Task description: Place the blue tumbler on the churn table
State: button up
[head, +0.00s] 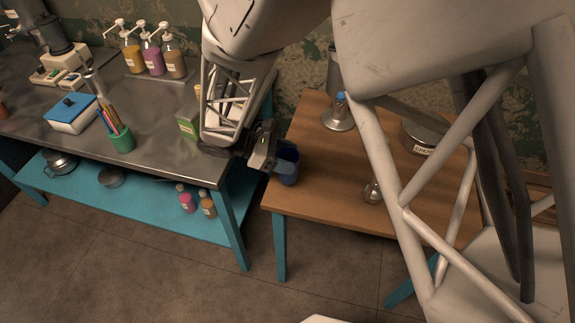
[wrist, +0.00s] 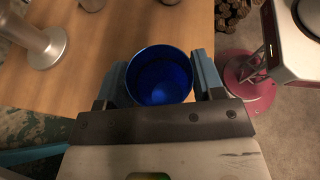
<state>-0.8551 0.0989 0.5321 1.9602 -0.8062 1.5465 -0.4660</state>
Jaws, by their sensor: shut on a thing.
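The blue tumbler (head: 287,163) is between the fingers of my gripper (head: 274,155), at the left edge of a wooden-topped table (head: 330,180) with blue legs. This looks like the churn table, though no name on it can be read. In the wrist view the tumbler (wrist: 160,76) is upright with its open mouth facing the camera. My gripper (wrist: 160,88) is shut on it, one finger on each side. The wooden top (wrist: 115,35) shows behind the tumbler. I cannot tell whether the tumbler's base touches the table or hangs just above it.
A metal stand with a blue top (head: 339,117), a small metal item (head: 373,191) and a labelled round metal pot (head: 425,135) stand on the wooden table. Its front left is clear. A metal-topped bench (head: 165,150) with bottles (head: 153,52) and a green pencil cup (head: 122,140) stands left.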

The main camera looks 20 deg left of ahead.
jog(key=shift+f, duration=1.9)
jog(key=shift+f, duration=0.1)
jog(key=o, duration=0.9)
jog(key=shift+a, duration=0.15)
jog(key=v, duration=1.1)
jog(key=shift+s+a+r, duration=0.1)
jog(key=shift+a+r, duration=0.15)
jog(key=shift+a, duration=0.05)
jog(key=shift+d, duration=0.1)
